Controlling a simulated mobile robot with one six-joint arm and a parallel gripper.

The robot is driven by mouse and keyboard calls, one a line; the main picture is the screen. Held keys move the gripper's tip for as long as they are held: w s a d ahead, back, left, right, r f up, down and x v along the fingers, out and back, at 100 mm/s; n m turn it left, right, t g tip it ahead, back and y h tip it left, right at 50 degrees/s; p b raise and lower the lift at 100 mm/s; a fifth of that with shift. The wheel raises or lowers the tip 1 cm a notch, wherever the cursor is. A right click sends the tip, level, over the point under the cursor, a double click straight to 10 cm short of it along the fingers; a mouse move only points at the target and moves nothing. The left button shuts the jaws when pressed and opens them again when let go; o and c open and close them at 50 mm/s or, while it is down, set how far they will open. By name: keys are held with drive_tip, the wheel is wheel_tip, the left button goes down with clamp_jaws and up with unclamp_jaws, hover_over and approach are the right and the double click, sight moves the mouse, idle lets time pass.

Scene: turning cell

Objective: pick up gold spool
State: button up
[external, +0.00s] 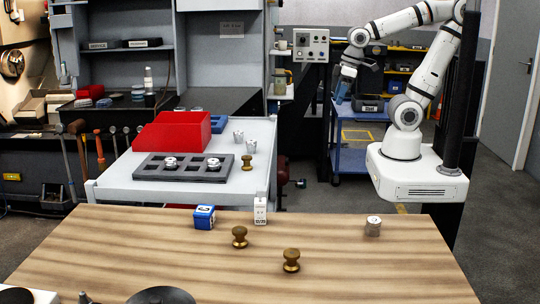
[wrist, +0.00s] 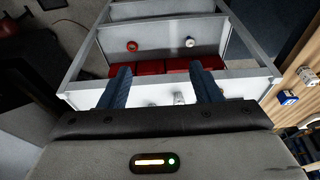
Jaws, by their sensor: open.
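Two gold spools stand on the wooden table, one left of the middle (external: 240,236) and one nearer the front (external: 291,260). A third, smaller-looking gold spool (external: 247,162) stands on the grey cart's top, by its right edge. My gripper (external: 343,90) hangs pointing down at the back, right of the cart and well away from all three spools. In the wrist view its two blue fingers (wrist: 158,67) are spread apart with nothing held between them. I cannot make out a gold spool in the wrist view.
The wooden table (external: 130,250) also holds a blue box (external: 204,217), a white carton (external: 260,211) and a silver part (external: 373,226). The cart (external: 135,190) carries a red bin (external: 170,132), a dark tray (external: 148,172) and silver parts. The table's right side is mostly clear.

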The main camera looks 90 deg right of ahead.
drive_tip(key=shift+w+a, duration=0.1)
drive_tip(key=shift+w, duration=0.05)
drive_tip(key=w+a+r+n+y, duration=0.1)
drive_tip(key=w+a+n, duration=0.2)
drive_tip(key=w+a, duration=0.8)
drive_tip(key=w+a+r+n+y, duration=0.1)
drive_tip(key=w+a+n, duration=0.2)
drive_tip(key=w+a, duration=0.8)
drive_tip(key=n+y+p, duration=0.1)
drive_tip(key=n+y, duration=0.1)
drive_tip(key=n, duration=0.3)
hover_over(293, 252)
drive_tip(key=s+d, duration=0.1)
drive_tip(key=d, duration=0.1)
wheel_tip(293, 252, down, 14)
drive_tip(key=f, duration=0.1)
drive_tip(key=p+x, duration=0.1)
drive_tip(key=x, duration=0.2)
drive_tip(key=p+x, duration=0.1)
drive_tip(key=x, duration=0.2)
drive_tip(key=shift+s+a+f, duration=0.1)
drive_tip(key=shift+f, duration=0.35)
